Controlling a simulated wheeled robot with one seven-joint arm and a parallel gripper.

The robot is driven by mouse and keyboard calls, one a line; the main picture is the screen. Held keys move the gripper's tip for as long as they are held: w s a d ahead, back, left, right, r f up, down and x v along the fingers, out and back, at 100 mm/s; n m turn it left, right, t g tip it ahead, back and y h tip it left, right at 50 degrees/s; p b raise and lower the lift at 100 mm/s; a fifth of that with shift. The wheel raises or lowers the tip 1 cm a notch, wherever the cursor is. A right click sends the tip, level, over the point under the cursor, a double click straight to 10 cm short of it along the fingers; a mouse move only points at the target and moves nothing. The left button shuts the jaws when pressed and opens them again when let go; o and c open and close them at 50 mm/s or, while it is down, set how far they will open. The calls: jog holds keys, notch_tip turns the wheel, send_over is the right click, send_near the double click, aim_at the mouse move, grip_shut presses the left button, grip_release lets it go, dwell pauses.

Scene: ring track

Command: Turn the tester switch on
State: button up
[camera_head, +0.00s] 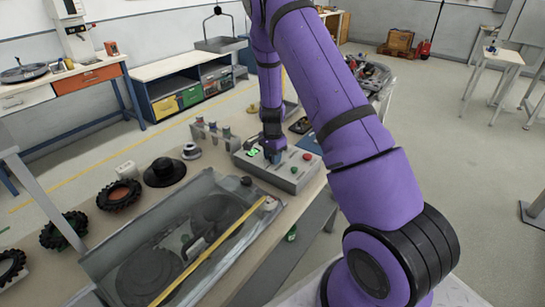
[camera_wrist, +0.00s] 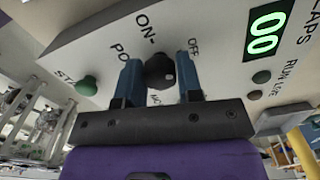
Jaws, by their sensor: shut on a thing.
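The tester (camera_head: 300,178) is a pale grey box on the workbench. Its switch (camera_wrist: 160,72) is a round black knob in the wrist view, with "ON" and "OFF" lettering around it. My gripper (camera_wrist: 159,62) has its blue fingers on both sides of the knob and is shut on it. In the head view my gripper (camera_head: 272,154) reaches down onto the tester's top, and its fingers hide the knob. The knob's exact pointing is hard to tell.
A clear-lidded case (camera_head: 150,225) with a yellow strip (camera_head: 225,245) lies in front of the tester. Black tyres (camera_head: 119,194) and a black hat-shaped part (camera_head: 164,172) lie to the left. A green button (camera_wrist: 88,86) is beside the knob.

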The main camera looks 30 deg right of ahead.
jog(key=n, duration=1.1)
jog(key=shift+n, duration=1.7)
jog(key=o, duration=0.9)
jog(key=shift+r, duration=0.15)
notch_tip(320, 180, up, 11)
jog(key=shift+f, duration=0.2)
